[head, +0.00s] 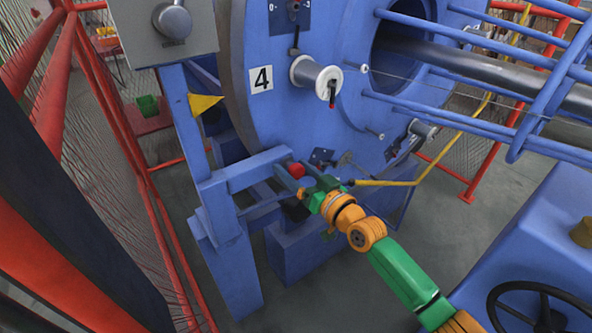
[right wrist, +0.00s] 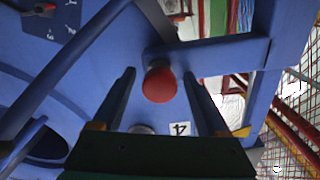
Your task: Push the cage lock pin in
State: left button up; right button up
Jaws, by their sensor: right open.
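The cage lock pin shows as a red round knob (head: 297,170) at the blue bracket beside the big blue cage disc in the head view. In the right wrist view the red knob (right wrist: 159,86) appears between my two dark fingers, near their tips. My right gripper (head: 301,184) is open, with its fingers pointing at the knob. I cannot tell whether a finger touches it. The pin's shaft is mostly hidden behind the knob and bracket. My left gripper is not in view.
The blue bracket frame (head: 255,170) stands close around the knob. A yellow bent bar (head: 420,172) passes right of my gripper. The disc carries a white spool (head: 313,75) and a "4" label (head: 261,79). A red mesh fence (head: 120,170) is at left.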

aim_at(300, 174)
jog(key=p+v, duration=0.1)
jog(key=v, duration=0.6)
jog(key=shift+p, duration=0.4)
